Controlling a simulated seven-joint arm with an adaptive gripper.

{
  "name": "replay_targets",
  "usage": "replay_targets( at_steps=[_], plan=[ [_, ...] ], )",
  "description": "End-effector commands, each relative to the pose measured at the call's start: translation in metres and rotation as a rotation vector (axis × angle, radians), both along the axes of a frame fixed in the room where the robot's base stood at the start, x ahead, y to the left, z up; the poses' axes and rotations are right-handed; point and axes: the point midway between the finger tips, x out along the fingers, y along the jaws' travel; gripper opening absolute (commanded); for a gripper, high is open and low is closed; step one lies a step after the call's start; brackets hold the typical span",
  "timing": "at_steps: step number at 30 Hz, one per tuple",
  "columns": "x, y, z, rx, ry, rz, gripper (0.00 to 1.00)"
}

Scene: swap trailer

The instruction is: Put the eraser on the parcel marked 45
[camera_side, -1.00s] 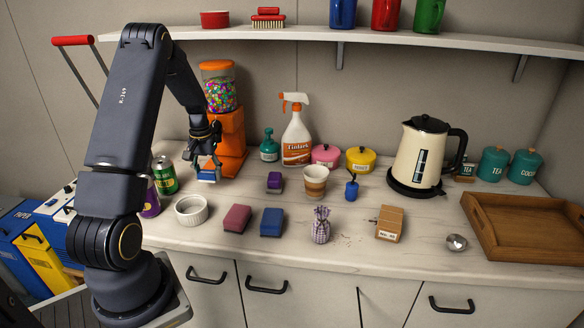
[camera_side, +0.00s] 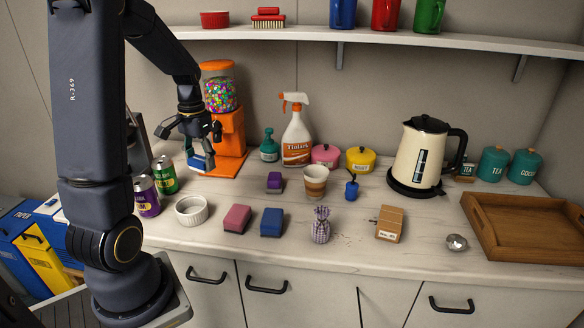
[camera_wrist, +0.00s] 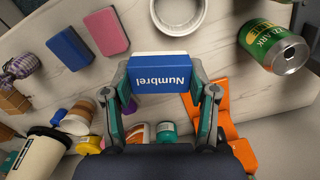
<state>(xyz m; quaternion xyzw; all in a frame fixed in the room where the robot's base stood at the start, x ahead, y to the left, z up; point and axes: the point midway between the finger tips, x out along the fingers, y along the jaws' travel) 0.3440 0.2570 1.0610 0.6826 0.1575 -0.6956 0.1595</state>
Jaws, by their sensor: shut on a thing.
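My gripper (camera_side: 200,152) is shut on the eraser (camera_wrist: 160,74), a white and blue block lettered "Numbrel", which sits between the two fingers in the wrist view. In the side view the eraser (camera_side: 199,162) hangs above the counter in front of the orange dispenser. The parcel (camera_side: 390,223), a small brown box, stands on the counter at the right, well away from my gripper. Its white label is too small to read surely. The parcel's top looks bare.
Between eraser and parcel stand a paper cup (camera_side: 315,182), a purple block (camera_side: 274,181), pink (camera_side: 237,218) and blue (camera_side: 271,222) sponges and a checked pouch (camera_side: 321,226). A white bowl (camera_side: 191,210) and cans (camera_side: 164,175) are near my arm. A shelf (camera_side: 300,33) runs overhead.

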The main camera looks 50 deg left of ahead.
Motion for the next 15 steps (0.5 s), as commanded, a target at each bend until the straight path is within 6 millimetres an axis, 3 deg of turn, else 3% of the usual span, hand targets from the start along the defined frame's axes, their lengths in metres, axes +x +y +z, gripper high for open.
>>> replay_targets(
  at_steps=[5,8,12,15],
  plan=[
    [0.072,-0.048,0.012,0.005,-0.001,-0.334,0.29],
    [0.111,-0.090,0.019,0.005,-0.002,-0.538,0.29],
    [0.154,-0.163,0.026,0.005,-0.008,-0.803,0.29],
    [0.173,-0.215,0.029,0.005,-0.015,-0.960,0.29]
  ],
)
